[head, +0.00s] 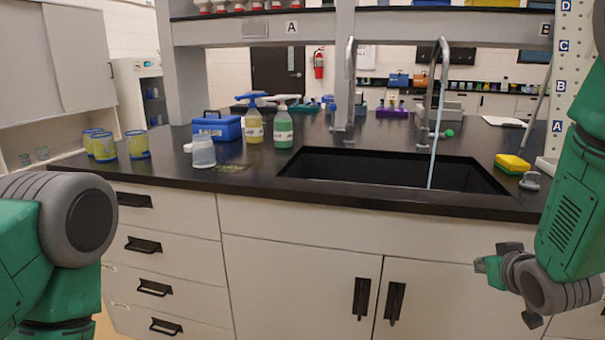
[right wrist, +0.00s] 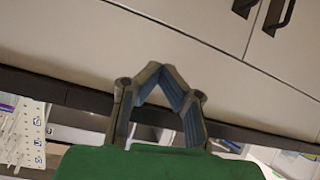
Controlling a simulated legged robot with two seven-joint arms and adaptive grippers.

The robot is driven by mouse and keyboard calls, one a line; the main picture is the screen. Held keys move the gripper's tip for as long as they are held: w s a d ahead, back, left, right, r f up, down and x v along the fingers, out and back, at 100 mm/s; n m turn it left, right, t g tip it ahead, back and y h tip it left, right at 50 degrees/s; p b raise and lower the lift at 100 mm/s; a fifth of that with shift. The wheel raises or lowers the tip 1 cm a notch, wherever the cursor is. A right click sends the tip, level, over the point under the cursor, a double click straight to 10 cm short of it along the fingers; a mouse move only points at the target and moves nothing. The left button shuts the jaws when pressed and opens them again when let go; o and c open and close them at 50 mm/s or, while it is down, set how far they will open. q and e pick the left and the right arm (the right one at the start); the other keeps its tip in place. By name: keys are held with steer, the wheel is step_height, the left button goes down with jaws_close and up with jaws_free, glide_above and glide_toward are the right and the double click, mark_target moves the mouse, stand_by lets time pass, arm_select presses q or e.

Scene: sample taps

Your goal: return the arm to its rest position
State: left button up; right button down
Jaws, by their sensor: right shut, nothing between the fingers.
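My right arm (head: 575,200) comes in from the right in the head view and hangs bent in front of the counter. My right gripper (head: 508,262) is low at the right, in front of the white cabinet doors and below the counter edge. In the right wrist view the gripper (right wrist: 167,82) has its fingers together with nothing between them, and cabinet fronts show beyond. My left arm (head: 70,230) shows at the left edge of the head view; its gripper is out of view.
The black counter (head: 160,178) holds a sink (head: 320,165) with a left tap (head: 349,95) and a right tap (head: 440,95); pale-blue water runs from the right one. A yellow sponge (head: 512,163), pump bottles (head: 284,128) and a clear beaker (head: 203,151) stand on the counter.

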steer(key=s+a+f+g+y+p, duration=0.1)
steer(key=s+a+f+g, duration=0.2)
steer(key=s+f, duration=0.6)
steer(key=s+a+f+g+p, duration=0.2)
steer(key=s+f+g, duration=0.1)
steer(key=s+f, duration=0.6)
steer(key=s+a+f+g, duration=0.2)
steer(key=s, duration=0.7)
steer(key=s+a+f+g+y+p, duration=0.1)
steer(key=s+a+f+g, duration=0.1)
steer(key=s, duration=0.7)
steer(key=shift+s+f+n+g, duration=0.25)
steer(key=shift+f+n+g, duration=0.15)
steer(key=shift+f+g, duration=0.1)
steer(key=shift+w+d, duration=0.1)
steer(key=shift+w, duration=0.05)
